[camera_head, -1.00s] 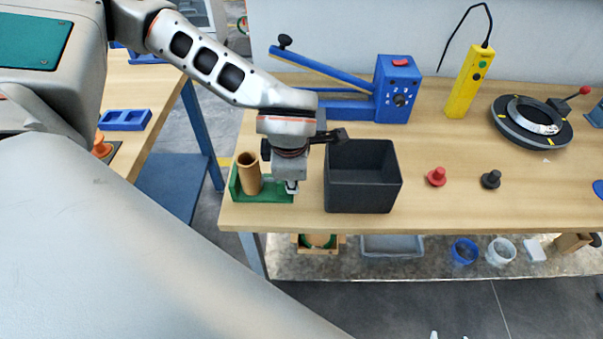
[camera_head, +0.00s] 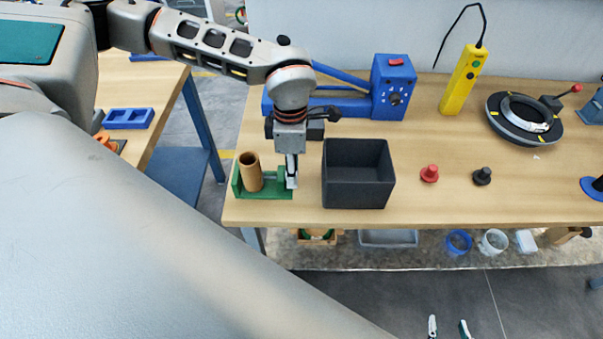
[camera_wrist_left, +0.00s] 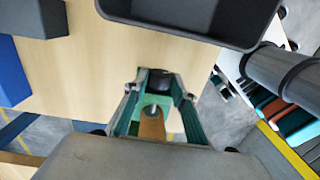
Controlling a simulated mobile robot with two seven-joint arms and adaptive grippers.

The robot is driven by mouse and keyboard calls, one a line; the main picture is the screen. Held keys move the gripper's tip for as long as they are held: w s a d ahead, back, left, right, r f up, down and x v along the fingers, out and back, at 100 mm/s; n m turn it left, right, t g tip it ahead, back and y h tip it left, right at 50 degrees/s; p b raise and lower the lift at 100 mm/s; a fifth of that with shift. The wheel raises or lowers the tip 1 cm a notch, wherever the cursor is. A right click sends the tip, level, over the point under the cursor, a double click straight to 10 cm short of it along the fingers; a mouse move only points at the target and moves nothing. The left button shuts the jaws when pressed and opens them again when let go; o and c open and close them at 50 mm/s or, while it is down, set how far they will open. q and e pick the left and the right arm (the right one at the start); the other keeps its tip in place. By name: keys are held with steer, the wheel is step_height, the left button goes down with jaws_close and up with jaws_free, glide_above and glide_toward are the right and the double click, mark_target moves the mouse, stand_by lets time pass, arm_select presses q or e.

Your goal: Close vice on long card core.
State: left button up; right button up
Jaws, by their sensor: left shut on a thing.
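The green vice (camera_head: 270,192) stands at the left front corner of the bench. The long card core (camera_head: 250,173), a brown open tube, stands nearly upright in its left part. The core also shows in the left wrist view (camera_wrist_left: 152,125). My left gripper (camera_head: 291,182) points down at the vice's right end and is shut on its moving part, which the fingers mostly hide. Whether the vice jaw touches the core cannot be told. My right gripper (camera_head: 448,328) shows only as two spread fingertips at the bottom edge, empty and away from the bench.
A dark open bin (camera_head: 358,180) stands just right of my left gripper. Behind are a blue lever machine (camera_head: 392,88) and a yellow control box (camera_head: 464,80). Red (camera_head: 429,173) and black (camera_head: 482,176) knobs stand to the right. The front middle of the bench is clear.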

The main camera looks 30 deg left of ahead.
arm_select(q)
steer(key=shift+w+g+p, duration=0.1)
steer(key=shift+g+p, duration=0.25)
steer(key=shift+g, duration=0.05)
steer(key=shift+w+a+f+g+h, duration=0.1)
steer(key=shift+g+h, duration=0.35)
steer(key=shift+g, duration=0.1)
steer(key=shift+w+a+g+h, duration=0.1)
steer(key=shift+g+h, duration=0.35)
steer(key=shift+g, duration=0.1)
steer(key=o, duration=0.7)
steer(key=shift+c, duration=0.2)
